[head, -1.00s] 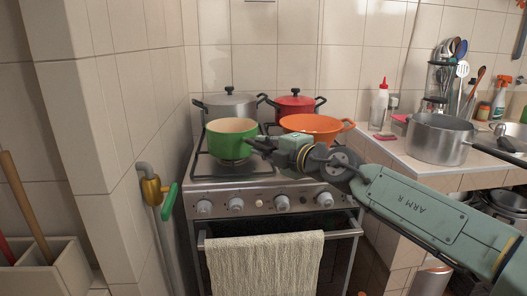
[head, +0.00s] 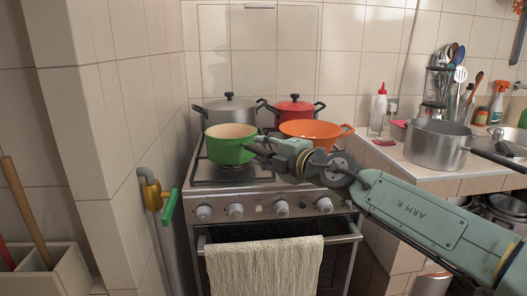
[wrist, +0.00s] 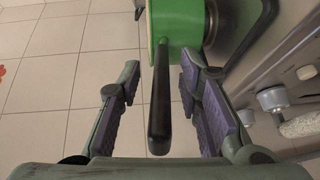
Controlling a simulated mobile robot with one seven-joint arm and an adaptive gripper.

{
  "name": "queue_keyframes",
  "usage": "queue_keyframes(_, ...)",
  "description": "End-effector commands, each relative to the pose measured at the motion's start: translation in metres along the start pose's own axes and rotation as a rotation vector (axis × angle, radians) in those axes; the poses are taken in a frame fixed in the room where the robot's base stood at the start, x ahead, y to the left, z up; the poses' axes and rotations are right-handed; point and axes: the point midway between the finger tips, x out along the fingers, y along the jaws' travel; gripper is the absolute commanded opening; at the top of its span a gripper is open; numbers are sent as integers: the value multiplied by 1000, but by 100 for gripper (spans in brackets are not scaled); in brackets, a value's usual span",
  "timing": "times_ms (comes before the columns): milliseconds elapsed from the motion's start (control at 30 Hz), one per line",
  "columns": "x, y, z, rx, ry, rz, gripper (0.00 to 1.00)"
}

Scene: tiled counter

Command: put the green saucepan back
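The green saucepan (head: 229,146) is upright at the front left burner of the stove, its pale inside showing. In the wrist view its green side (wrist: 178,25) is at the top, and its dark handle (wrist: 159,115) points toward my palm. My gripper (head: 254,151) is at the pan's right side, level with its handle. In the wrist view my gripper (wrist: 160,72) is open, with the handle between its fingers and a visible gap on both sides.
An orange pan (head: 312,129) stands close to the right, behind my wrist. A grey pot (head: 229,110) and a red pot (head: 294,108) stand at the back. A grey saucepan (head: 435,146) sits on the right counter. A towel (head: 264,265) hangs on the oven's front.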

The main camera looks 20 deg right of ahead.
Motion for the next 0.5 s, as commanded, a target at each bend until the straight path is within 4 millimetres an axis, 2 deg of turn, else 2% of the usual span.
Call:
queue_keyframes(167, -27, -3, 2, 2, -5, 1, 32)
queue_keyframes(500, -97, -2, 2, 2, -5, 2, 32)
